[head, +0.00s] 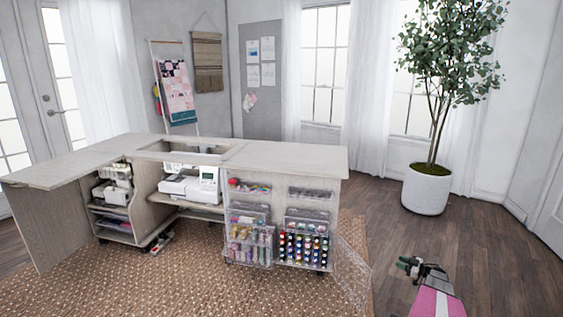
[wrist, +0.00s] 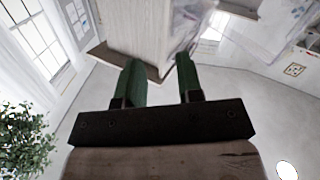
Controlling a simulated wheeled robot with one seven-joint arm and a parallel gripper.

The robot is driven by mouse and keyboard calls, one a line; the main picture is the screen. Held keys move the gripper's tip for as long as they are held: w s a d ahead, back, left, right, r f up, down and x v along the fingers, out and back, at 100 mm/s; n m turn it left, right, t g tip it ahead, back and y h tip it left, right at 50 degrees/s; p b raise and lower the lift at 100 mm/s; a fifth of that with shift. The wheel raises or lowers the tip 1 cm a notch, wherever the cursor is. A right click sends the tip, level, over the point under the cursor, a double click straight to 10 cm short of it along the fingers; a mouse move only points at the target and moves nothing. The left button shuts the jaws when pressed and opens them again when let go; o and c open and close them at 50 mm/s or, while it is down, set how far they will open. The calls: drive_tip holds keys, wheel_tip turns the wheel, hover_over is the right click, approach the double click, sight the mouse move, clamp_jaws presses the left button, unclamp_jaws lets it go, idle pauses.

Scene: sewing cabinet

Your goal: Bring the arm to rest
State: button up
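My gripper (head: 410,264) is at the lower right of the head view, in the air in front of the wood floor and to the right of the sewing cabinet (head: 290,158). In the wrist view my gripper (wrist: 160,82) shows two green fingers with a clear gap between them and nothing held. The cabinet's pale side panel (wrist: 145,30) shows beyond the fingertips there, apart from them. The cabinet's clear bin door (head: 350,275) stands swung out on its right side, just left of my gripper in the head view.
Clear bins of thread spools (head: 304,248) fill the cabinet front. A sewing machine (head: 190,186) sits in its opening. A potted tree (head: 426,190) stands at the back right. A woven rug (head: 150,285) lies under the cabinet. The wood floor (head: 510,265) at right is clear.

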drive_tip(key=w+a+r+m+t+h, duration=0.3)
drive_tip(key=a+r+m+h, duration=0.7)
drive_tip(key=a+r+h, duration=0.55)
drive_tip(key=s+a+r+m+g+y, duration=0.1)
drive_tip(key=s+a+r+g, duration=0.2)
drive_tip(key=s+a+g, duration=0.4)
drive_tip(key=s+a+r+m+g+y, duration=0.1)
drive_tip(key=s+a+r+g, duration=0.2)
drive_tip(key=s+a, duration=1.7)
drive_tip(key=s+g, duration=0.4)
drive_tip(key=s, duration=0.2)
drive_tip(key=shift+a+m, duration=0.15)
drive_tip(key=shift+m, duration=0.25)
